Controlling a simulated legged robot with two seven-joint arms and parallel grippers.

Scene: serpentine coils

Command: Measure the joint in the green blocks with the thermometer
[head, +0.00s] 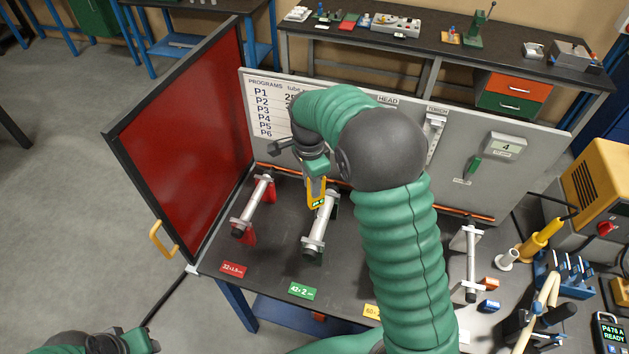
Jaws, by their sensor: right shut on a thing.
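My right gripper (315,172) is shut on the yellow thermometer (316,188), whose small green display faces up at its lower end. The thermometer is over the far part of the metal tube (317,232) in the green blocks (309,253). I cannot tell whether it touches the tube. The tube runs from near to far with a thicker section along it; my gripper and arm hide part of its far end. My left gripper (140,342) is low at the bottom left edge, away from the table, its jaws unclear.
Another tube (256,203) lies in red blocks (245,235) to the left. A red screen (190,135) stands at the table's left edge. A grey board (510,175) closes the back. A tube (470,262), tools and a yellow machine (602,185) are right. My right arm covers the middle.

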